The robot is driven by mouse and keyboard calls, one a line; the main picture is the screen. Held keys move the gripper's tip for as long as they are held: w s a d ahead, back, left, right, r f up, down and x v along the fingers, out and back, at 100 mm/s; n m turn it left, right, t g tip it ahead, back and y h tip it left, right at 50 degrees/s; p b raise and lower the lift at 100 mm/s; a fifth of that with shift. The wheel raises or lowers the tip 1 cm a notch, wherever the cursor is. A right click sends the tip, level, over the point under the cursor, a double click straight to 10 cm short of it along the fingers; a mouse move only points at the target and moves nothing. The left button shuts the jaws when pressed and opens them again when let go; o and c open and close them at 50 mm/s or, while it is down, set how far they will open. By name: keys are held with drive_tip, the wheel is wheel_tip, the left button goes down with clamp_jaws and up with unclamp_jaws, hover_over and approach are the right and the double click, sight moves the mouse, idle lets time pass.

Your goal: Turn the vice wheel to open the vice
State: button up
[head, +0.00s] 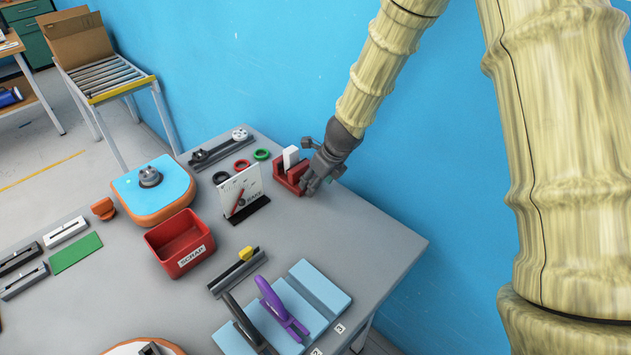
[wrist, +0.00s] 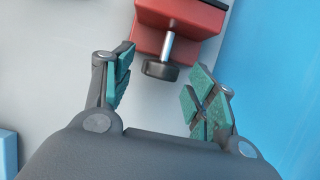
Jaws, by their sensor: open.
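The red vice (head: 286,184) stands near the table's back edge, with a white block (head: 291,157) at its jaws in the head view. In the wrist view the vice (wrist: 183,18) is at the top, with a silver screw shaft and a dark round vice wheel (wrist: 160,70) on its near end. My gripper (head: 314,186) is beside the vice in the head view and partly hides its right side. In the wrist view my gripper (wrist: 160,92) is open. Its green-padded fingers are on either side of the wheel, which sits nearer the left finger and appears apart from both.
A white sign (head: 240,190) on a dark base and a red scrap bin (head: 180,242) stand left of the vice. Colored rings (head: 242,165) lie behind the sign. The blue wall (head: 400,150) is close behind my gripper. The table's right part (head: 370,240) is clear.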

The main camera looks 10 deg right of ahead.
drive_tip(key=shift+w+a+f, duration=0.1)
drive_tip(key=shift+w+f, duration=0.25)
drive_tip(key=shift+f, duration=0.15)
drive_tip(key=shift+s+r, duration=0.2)
drive_tip(key=shift+c, duration=0.5)
drive_tip(key=shift+w+f, duration=0.1)
drive_tip(key=c, duration=0.9)
drive_tip(key=shift+s+a+f+n+t+h+b, duration=0.15)
drive_tip(key=shift+t+h+b, duration=0.15)
drive_tip(key=shift+h+b, duration=0.25)
drive_tip(key=shift+s+f+n+t+h+b, duration=0.15)
drive_tip(key=shift+t+h+b, duration=0.2)
drive_tip(key=shift+b, duration=0.4)
drive_tip(key=shift+w+r+h+b, duration=0.1)
drive_tip(key=shift+r+h+b, duration=0.1)
drive_tip(key=shift+h+b, duration=0.25)
drive_tip(key=o, duration=1)
drive_tip(key=shift+r, duration=0.1)
